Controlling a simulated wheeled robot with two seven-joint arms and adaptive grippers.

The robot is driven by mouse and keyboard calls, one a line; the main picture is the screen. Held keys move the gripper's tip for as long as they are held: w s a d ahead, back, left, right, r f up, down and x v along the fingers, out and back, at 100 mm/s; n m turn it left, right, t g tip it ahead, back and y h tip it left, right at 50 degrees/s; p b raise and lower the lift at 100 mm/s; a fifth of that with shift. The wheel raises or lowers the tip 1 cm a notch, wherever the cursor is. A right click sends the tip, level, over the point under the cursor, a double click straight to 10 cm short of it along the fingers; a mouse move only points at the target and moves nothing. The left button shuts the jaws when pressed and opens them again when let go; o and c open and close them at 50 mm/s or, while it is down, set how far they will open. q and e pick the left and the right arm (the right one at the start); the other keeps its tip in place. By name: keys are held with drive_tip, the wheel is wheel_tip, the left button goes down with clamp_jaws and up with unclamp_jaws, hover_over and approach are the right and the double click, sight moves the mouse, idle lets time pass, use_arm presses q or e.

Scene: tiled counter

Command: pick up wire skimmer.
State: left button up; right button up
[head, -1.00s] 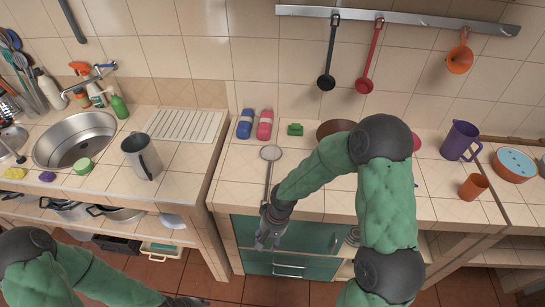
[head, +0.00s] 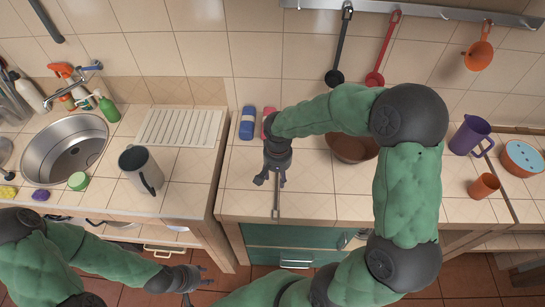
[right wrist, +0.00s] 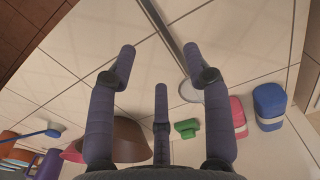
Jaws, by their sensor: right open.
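My right gripper (right wrist: 160,62) is open and empty. It hovers over the counter with its fingers spread, the skimmer passing by one finger. My left gripper (head: 197,284) is low at the bottom left, away from the skimmer; its fingers look apart and empty.
A blue block (head: 247,124), a pink block (right wrist: 238,115) and a green piece (right wrist: 186,128) lie behind the skimmer. A brown bowl (head: 352,148) stands to the right. A grey pitcher (head: 141,169) stands left across a gap. The counter front is mostly clear.

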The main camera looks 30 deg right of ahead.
hover_over(277, 194)
wheel_tip(277, 194, down, 4)
drive_tip(key=shift+w+d+f+b, duration=0.1)
drive_tip(key=shift+d+b, duration=0.05)
drive_tip(key=shift+b, duration=0.2)
drive_tip(key=shift+w+f, duration=0.15)
drive_tip(key=shift+f, duration=0.75)
drive_tip(key=f+b, duration=0.1)
drive_tip(key=f, duration=0.3)
drive_tip(key=shift+s, duration=0.2)
clamp_jaws()
